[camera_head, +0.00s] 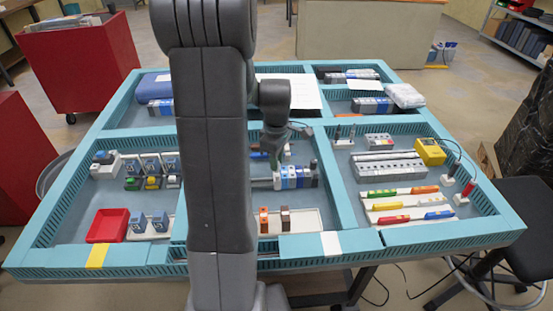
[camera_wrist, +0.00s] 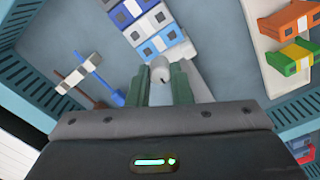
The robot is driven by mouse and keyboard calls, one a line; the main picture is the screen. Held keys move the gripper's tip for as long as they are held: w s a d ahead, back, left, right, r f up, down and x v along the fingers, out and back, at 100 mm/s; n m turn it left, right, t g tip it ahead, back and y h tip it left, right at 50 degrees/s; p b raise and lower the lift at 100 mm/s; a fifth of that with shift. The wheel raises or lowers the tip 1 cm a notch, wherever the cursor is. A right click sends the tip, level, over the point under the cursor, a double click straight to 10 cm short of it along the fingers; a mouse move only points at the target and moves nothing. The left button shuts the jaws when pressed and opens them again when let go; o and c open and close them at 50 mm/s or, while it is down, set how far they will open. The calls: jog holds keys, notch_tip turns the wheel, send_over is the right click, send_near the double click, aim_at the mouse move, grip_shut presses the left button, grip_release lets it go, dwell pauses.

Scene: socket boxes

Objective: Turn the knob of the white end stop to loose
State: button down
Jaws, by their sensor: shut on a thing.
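The white end stop (camera_head: 277,182) sits at the left end of a row of blue and grey blocks (camera_head: 296,177) in the middle compartment. In the wrist view its pale round knob (camera_wrist: 160,69) shows between the fingertips. My gripper (camera_wrist: 167,78) has its two green fingers closed on the knob, one on each side. The blue, white and grey blocks (camera_wrist: 150,30) lie just beyond it. In the head view my gripper (camera_head: 274,150) is above the row, partly hidden by my arm. The lower part of the end stop is hidden by the fingers and gripper body.
An orange block (camera_wrist: 290,24) and a green block stand on a white holder at the right of the wrist view. A white rack with brown and blue rods (camera_wrist: 85,72) is at the left. A red tray (camera_head: 108,226) is at the table's front left. Teal walls divide the compartments.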

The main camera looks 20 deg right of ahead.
jog(key=shift+r+n, duration=0.1)
jog(key=shift+n, duration=0.4)
jog(key=c, duration=1.6)
grip_release()
jog(key=shift+o, duration=0.2)
notch_tip(320, 180, up, 14)
